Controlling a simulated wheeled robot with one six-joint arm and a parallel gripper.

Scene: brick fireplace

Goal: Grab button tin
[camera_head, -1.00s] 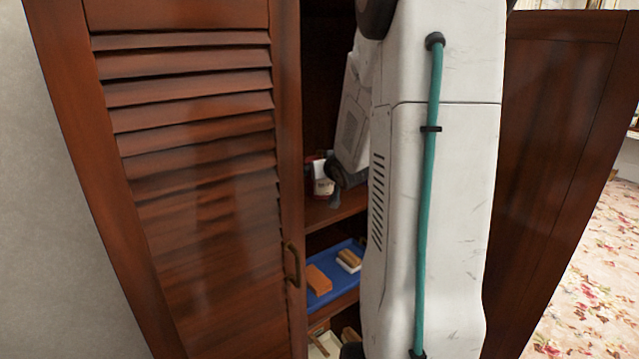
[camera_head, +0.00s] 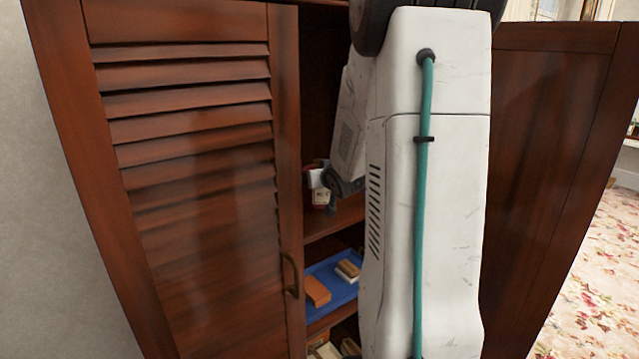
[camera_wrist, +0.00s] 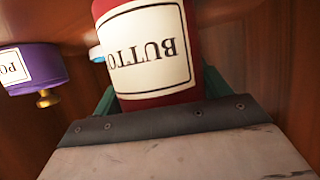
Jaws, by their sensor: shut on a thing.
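The button tin (camera_wrist: 148,50) is red with a cream label reading "BUTTO…", which appears upside down in the wrist view. My gripper (camera_wrist: 155,95) is shut on it, with a dark green finger showing on each side of the tin. The tin's far end runs out of the wrist view. In the head view a small red and cream piece of the tin (camera_head: 320,196) shows inside the cabinet, by my gripper (camera_head: 330,185). My arm hides most of the cabinet opening there.
A purple tin (camera_wrist: 30,68) with a white label sits left of the button tin. A lower shelf holds a blue tray (camera_head: 338,287) with orange and tan blocks. The louvred cabinet door (camera_head: 190,170) stands left of my arm, another door (camera_head: 550,150) right.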

